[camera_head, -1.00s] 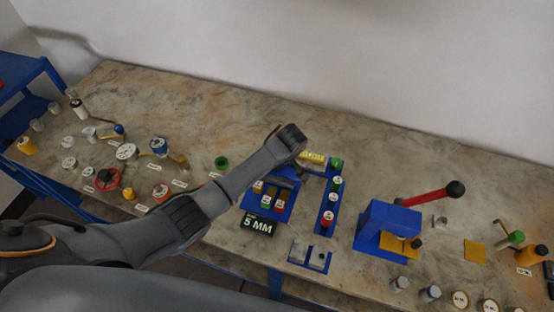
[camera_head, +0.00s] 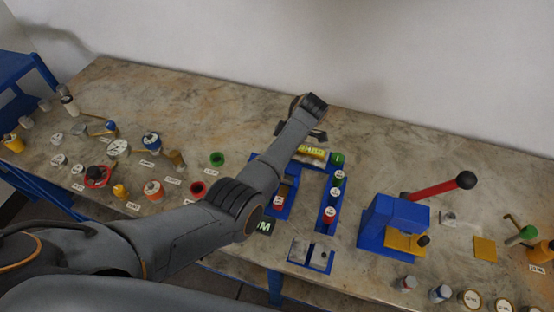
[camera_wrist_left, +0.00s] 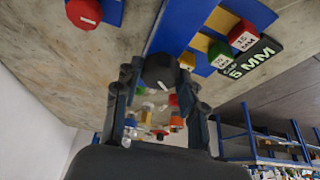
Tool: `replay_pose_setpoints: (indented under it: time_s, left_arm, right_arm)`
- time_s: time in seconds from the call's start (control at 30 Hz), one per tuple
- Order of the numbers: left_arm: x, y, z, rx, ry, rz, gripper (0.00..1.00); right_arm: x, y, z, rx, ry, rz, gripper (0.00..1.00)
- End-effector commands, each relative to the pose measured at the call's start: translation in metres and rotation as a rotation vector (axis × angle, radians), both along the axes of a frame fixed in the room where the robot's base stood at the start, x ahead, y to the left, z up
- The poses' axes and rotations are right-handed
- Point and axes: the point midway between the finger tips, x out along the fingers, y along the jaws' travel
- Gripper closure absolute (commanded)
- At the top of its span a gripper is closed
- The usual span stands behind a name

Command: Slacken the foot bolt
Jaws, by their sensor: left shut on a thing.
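My left arm reaches over the blue rack in the head view, and its gripper is mostly hidden behind the wrist there. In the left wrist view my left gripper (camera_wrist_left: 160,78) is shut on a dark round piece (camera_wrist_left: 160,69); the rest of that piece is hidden. The blue rack (camera_head: 326,188) holds red-capped and green-capped pieces, with a yellow labelled piece (camera_head: 311,152) at its back. A black 5 MM sign (camera_wrist_left: 250,62) stands by the rack, mostly covered by my arm in the head view. I cannot pick out the foot bolt. My right gripper is not in view.
A blue press (camera_head: 384,222) with a red lever (camera_head: 436,189) stands right of the rack. A small blue holder with grey blocks (camera_head: 311,255) lies in front. Several small vessels and a red handwheel (camera_head: 97,176) fill the left side. The back of the bench is clear.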

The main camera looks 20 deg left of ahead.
Motion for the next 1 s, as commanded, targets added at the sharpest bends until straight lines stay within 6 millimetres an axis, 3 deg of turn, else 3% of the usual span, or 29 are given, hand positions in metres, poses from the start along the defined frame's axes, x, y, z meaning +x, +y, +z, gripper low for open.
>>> replay_pose_setpoints:
  time_s: [0.03, 0.5, 1.0]
  left_arm:
    - [0.001, 0.000, -0.005, 0.000, 0.000, 0.045, 0.91]
    - [0.003, 0.002, -0.005, 0.002, -0.001, 0.464, 0.91]
    - [0.004, 0.003, -0.001, 0.004, 0.000, 0.690, 0.91]
  right_arm:
    - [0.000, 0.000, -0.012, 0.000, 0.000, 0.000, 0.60]
    - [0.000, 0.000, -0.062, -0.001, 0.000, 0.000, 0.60]
    - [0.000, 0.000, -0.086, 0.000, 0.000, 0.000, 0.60]
